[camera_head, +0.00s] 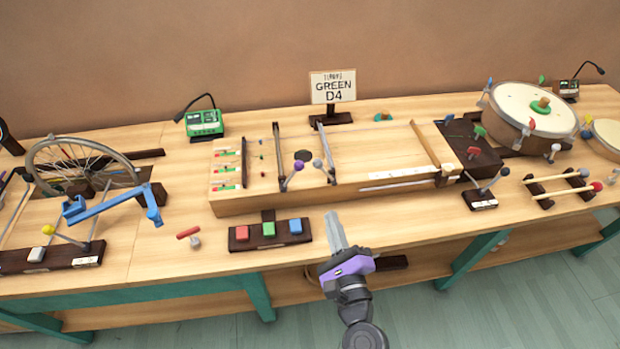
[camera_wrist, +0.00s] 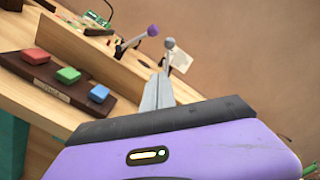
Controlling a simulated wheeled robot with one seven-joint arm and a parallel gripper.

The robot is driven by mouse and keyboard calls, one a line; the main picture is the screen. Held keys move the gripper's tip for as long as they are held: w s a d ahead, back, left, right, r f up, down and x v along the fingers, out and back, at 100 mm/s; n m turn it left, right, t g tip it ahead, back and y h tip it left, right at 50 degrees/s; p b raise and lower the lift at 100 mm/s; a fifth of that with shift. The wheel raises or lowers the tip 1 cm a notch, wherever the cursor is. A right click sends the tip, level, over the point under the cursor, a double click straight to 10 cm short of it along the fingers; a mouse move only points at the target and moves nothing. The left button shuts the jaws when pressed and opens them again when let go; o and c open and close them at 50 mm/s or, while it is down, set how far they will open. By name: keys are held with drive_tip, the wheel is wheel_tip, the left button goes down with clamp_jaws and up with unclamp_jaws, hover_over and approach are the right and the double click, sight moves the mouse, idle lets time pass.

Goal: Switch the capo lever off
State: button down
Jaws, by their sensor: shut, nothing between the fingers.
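A long wooden string instrument (camera_head: 370,192) lies on the bench, with two ball-ended levers rising from its top. One lever has a purple ball (camera_head: 298,166) and the other a grey ball (camera_head: 318,163). The purple ball (camera_wrist: 153,30) and grey ball (camera_wrist: 169,43) also show in the wrist view, beyond my fingertips. I cannot read which lever is the capo. My purple gripper (camera_head: 335,225) is at the bench's front edge, in front of the instrument and apart from both levers. Its fingers (camera_wrist: 158,88) are together and empty.
A dark block with red, green and blue buttons (camera_head: 243,246) sits left of my gripper. A small dark base with another lever (camera_head: 480,202) and a rack with mallets (camera_head: 560,196) stand right. A sign reading GREEN D4 (camera_head: 333,87) stands behind the instrument.

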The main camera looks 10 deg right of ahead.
drive_tip(key=w+a+r+p, duration=0.3)
drive_tip(key=w, duration=0.7)
drive_tip(key=shift+w+a+p, duration=0.15)
drive_tip(key=shift+w+p, duration=0.15)
drive_tip(key=shift+w, duration=0.05)
drive_tip(key=shift+w, duration=0.1)
